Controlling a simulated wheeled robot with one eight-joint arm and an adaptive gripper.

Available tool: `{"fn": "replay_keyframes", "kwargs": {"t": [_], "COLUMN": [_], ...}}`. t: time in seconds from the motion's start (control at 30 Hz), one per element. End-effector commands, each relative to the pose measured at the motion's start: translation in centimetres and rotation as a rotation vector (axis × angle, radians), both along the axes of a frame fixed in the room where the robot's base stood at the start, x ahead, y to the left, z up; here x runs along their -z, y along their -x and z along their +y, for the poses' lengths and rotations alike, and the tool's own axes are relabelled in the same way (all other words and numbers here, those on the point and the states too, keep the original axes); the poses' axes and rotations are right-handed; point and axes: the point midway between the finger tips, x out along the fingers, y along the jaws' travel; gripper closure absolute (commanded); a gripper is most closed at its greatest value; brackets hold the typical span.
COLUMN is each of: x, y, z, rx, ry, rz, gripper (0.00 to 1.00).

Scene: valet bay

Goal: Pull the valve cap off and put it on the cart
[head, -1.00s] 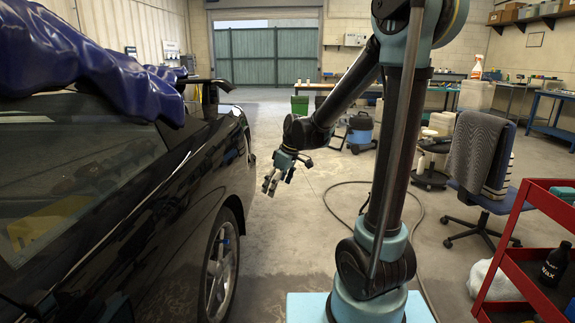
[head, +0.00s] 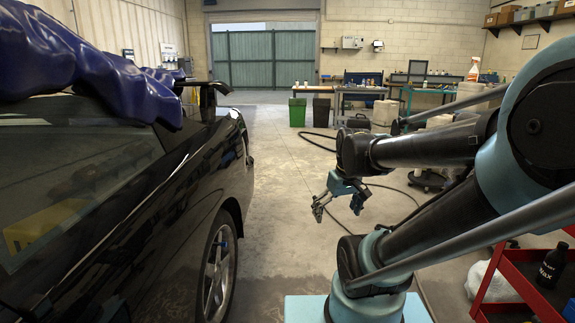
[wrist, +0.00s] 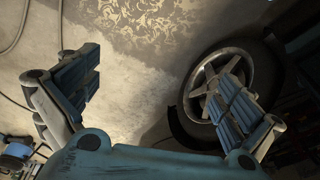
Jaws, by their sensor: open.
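The wheel (head: 217,280) of the dark car is at the lower left in the head view. A small blue spot (head: 224,243) shows near its upper rim; it may be the valve cap, but it is too small to be sure. In the wrist view the wheel (wrist: 207,65) is at the upper right, partly behind one finger, and I cannot make out the cap. My gripper (head: 339,207) is open and empty in the air, right of the wheel and apart from it; its fingers (wrist: 160,80) are spread in the wrist view. The red cart (head: 508,283) is at the right edge, partly cut off.
The car body (head: 165,205) fills the left side, with a blue cover (head: 125,90) bunched on top. A hose lies on the floor behind my gripper. The floor (head: 275,230) between car and gripper is clear.

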Motion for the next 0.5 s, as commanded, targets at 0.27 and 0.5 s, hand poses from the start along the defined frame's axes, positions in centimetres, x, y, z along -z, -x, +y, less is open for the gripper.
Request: {"fn": "replay_keyframes", "kwargs": {"t": [0.27,0.5], "x": [2.5,3.7], "y": [4.8,6.6], "z": [-3.2,-3.9], "rx": [0.208,0.294], "ry": [0.021,0.030], "rz": [0.008,0.010], "gripper": [0.00,0.00]}}
